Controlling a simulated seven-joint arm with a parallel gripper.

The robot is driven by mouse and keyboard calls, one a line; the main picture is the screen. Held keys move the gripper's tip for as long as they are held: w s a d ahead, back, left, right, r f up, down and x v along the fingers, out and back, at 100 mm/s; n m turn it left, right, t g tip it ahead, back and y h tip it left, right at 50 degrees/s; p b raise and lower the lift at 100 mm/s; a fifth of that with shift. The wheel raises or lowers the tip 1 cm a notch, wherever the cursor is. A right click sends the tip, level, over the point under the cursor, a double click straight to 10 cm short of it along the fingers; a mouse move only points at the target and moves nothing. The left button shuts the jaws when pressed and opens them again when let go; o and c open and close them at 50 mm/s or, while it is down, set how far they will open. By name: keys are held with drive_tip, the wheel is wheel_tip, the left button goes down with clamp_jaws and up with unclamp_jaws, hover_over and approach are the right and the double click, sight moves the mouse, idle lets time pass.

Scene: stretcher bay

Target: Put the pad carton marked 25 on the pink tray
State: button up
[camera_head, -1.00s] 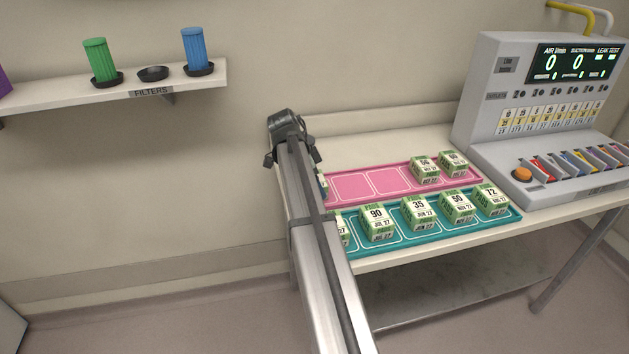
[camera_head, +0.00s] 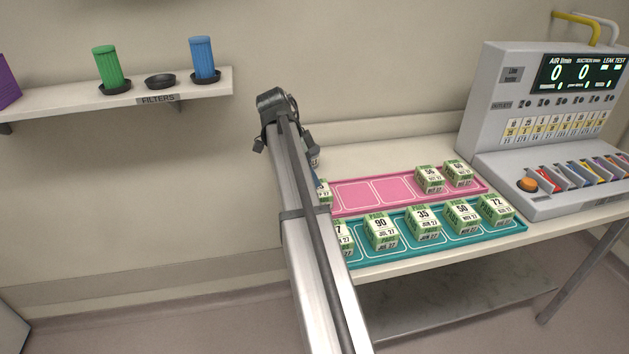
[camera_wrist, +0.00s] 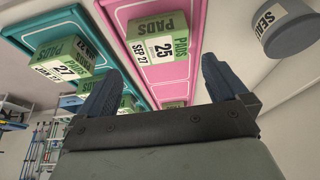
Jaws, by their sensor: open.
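The pad carton marked 25 (camera_wrist: 155,45) is green and white and rests on the pink tray (camera_wrist: 180,12) in the wrist view. My gripper (camera_wrist: 158,88) is open and empty, its dark blue fingers apart, with the carton beyond the fingertips and not between them. In the head view a carton (camera_head: 325,194) shows at the left end of the pink tray (camera_head: 350,196), partly behind my arm, its number unreadable there. My arm hides most of the gripper in that view.
A teal tray (camera_head: 395,253) in front holds several cartons, including 90 (camera_head: 381,230) and 35 (camera_head: 424,219). Cartons 56 (camera_head: 429,178) and another (camera_head: 458,173) stand at the pink tray's right. A grey SEAL container (camera_wrist: 298,36) is nearby. A test console (camera_head: 500,130) stands at right.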

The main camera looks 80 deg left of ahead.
drive_tip(key=shift+v, duration=1.85)
